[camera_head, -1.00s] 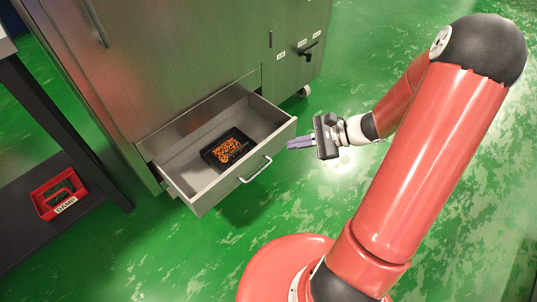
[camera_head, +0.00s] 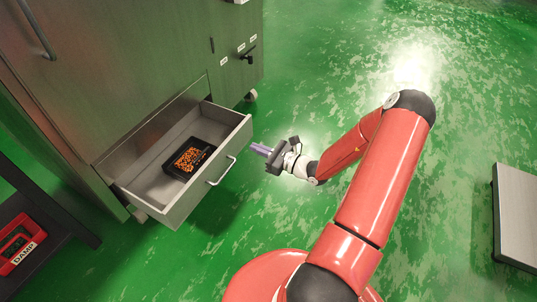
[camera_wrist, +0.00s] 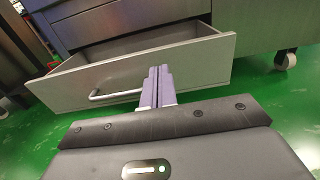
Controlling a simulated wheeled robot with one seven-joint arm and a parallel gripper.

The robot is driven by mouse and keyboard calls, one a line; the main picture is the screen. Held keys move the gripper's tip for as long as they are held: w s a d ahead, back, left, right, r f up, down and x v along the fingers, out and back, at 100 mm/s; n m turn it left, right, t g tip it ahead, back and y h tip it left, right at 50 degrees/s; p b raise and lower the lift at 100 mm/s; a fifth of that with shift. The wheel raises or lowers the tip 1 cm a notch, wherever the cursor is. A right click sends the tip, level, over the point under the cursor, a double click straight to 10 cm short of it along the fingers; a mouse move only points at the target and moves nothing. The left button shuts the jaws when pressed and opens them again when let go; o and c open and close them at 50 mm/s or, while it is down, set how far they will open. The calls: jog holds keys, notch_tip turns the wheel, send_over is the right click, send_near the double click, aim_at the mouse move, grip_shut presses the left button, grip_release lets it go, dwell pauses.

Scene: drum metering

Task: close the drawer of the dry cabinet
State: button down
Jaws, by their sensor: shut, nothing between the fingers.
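The dry cabinet (camera_head: 150,60) is a grey metal cabinet at the left of the head view. Its drawer (camera_head: 190,192) is pulled out at the bottom, with a bar handle (camera_head: 222,170) on its front. A black tray with orange contents (camera_head: 188,157) lies inside the drawer. My gripper (camera_head: 260,150) is shut and empty, just right of the drawer front and apart from it in the head view. In the wrist view the shut fingers (camera_wrist: 158,82) point toward the drawer front (camera_wrist: 205,65), overlapping the right end of the handle (camera_wrist: 112,95); contact cannot be told.
A red box labelled DAMP (camera_head: 18,243) sits on a dark shelf at the lower left. A caster (camera_wrist: 287,60) shows under the cabinet. A grey platform (camera_head: 514,215) stands at the right edge. The green floor around the drawer is clear.

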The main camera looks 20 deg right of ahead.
aim_at(232, 138)
jog(key=b+x, duration=0.1)
jog(key=x, duration=0.6)
jog(key=shift+w+a, duration=0.1)
jog(key=shift+w+a, duration=0.35)
jog(key=shift+w, duration=0.05)
jog(key=x, duration=1.8)
jog(key=shift+w+a, duration=0.1)
jog(key=shift+w, duration=0.15)
jog(key=shift+w+r, duration=0.15)
jog(key=shift+w, duration=0.05)
jog(key=shift+a, duration=0.15)
